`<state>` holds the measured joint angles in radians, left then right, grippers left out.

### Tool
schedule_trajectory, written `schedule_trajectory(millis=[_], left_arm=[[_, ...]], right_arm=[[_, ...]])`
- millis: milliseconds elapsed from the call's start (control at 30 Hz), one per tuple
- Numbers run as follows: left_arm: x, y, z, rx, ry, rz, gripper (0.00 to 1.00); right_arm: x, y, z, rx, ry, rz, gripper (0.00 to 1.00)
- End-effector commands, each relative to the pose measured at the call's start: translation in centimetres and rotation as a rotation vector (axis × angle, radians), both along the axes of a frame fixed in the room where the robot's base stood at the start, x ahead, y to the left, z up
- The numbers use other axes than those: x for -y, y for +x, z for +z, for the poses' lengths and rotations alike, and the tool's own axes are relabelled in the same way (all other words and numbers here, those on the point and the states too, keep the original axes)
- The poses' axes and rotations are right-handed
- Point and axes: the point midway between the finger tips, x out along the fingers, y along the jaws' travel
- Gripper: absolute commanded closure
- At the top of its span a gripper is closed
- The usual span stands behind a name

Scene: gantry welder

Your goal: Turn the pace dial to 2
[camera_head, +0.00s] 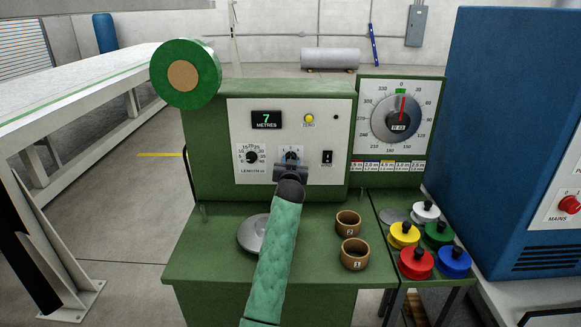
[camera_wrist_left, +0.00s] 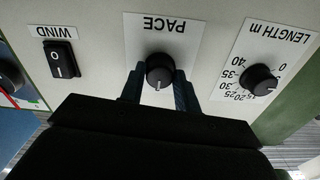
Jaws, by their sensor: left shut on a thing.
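The pace dial (camera_wrist_left: 160,72) is a black knob on a white plate marked PACE, seen upside down in the left wrist view. Its white pointer line runs toward the bottom of that view; the pace numbers there are hidden behind my gripper. My left gripper (camera_wrist_left: 157,88) has one finger on each side of the knob and is shut on it. In the head view my left gripper (camera_head: 291,168) reaches the panel and covers most of the dial; small numbers show just above it. My right gripper is not in view.
The length dial (camera_head: 252,157) is left of the pace dial, and the wind switch (camera_head: 327,157) is right of it. The display (camera_head: 266,119) reads 7 metres. Two brown cups (camera_head: 348,223) and several coloured knobbed discs (camera_head: 416,263) stand at the lower right.

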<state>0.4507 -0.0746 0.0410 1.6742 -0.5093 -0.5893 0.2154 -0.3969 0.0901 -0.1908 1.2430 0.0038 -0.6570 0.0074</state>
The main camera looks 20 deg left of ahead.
Motion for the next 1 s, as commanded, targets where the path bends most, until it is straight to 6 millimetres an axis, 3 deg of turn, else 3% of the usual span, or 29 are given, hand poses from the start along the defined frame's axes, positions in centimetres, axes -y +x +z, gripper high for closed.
schedule_trajectory(millis=[533, 567, 667, 1000], left_arm=[[0.04, 0.0, -0.03, 0.005, -0.019, 0.0, 0.91], [0.04, 0.0, -0.03, 0.005, -0.019, 0.0, 0.64], [0.03, 0.0, -0.01, 0.005, -0.019, 0.0, 0.46], [0.08, -0.22, -0.07, 0.006, -0.019, 0.0, 0.46]], right_arm=[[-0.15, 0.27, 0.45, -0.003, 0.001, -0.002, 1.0], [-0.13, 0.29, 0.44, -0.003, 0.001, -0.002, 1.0], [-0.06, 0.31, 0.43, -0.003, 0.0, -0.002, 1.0], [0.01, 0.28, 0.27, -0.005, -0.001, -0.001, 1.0]])
